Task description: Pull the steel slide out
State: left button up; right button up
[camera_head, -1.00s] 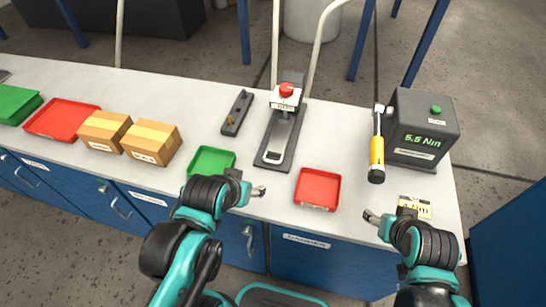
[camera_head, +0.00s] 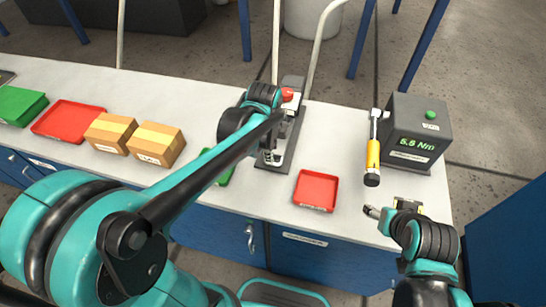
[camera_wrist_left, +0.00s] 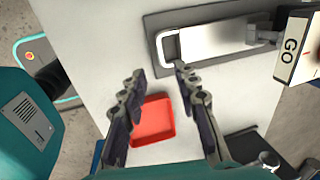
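The steel slide (camera_wrist_left: 205,42) is a bright plate with a rounded slot end, lying in a dark base (camera_wrist_left: 160,25) in the left wrist view. In the head view the slide is mostly hidden behind my left arm, and the dark base (camera_head: 289,143) shows beside it. My left gripper (camera_wrist_left: 160,72) is open and empty, its fingertips just short of the slide's slotted end. My right gripper (camera_head: 372,212) hangs over the bench at the front right; whether its fingers are open or shut is unclear.
A box marked GO (camera_wrist_left: 296,48) stands over the slide's far part, with a red button (camera_head: 287,95) on top. A red tray (camera_head: 316,190) lies right of the base. Cartons (camera_head: 156,143) sit left.

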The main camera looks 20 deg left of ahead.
aim_at(273, 165)
pick_arm(q)
jog(key=shift+m, duration=0.3)
jog(key=b+x, duration=0.3)
jog(key=x, duration=0.5)
grip_shut()
